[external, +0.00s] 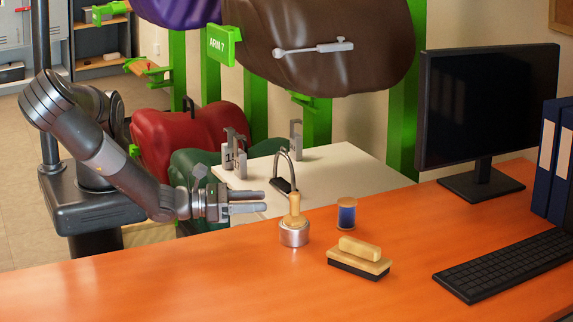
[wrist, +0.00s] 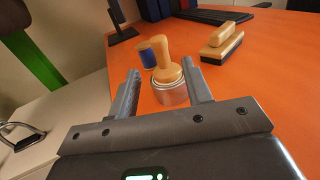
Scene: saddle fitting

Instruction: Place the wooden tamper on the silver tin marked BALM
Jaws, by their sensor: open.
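The wooden tamper (external: 295,208) stands upright on top of the silver tin (external: 294,236), its base resting on the lid. In the wrist view the tamper (wrist: 164,58) and the tin (wrist: 171,95) show just beyond and between my fingertips. No BALM marking is legible on the tin. My gripper (external: 265,201) is open and empty, a short way left of the tamper in the external view. Its fingers point toward the tamper, with a gap between them and it.
A blue thread spool (external: 346,214) stands behind the tin. A wooden brush (external: 360,257) lies to its right. A padlock-like black and steel shackle (external: 284,177) stands on the white surface behind. A monitor (external: 487,105) and keyboard (external: 510,262) are at right. The orange tabletop's front left is clear.

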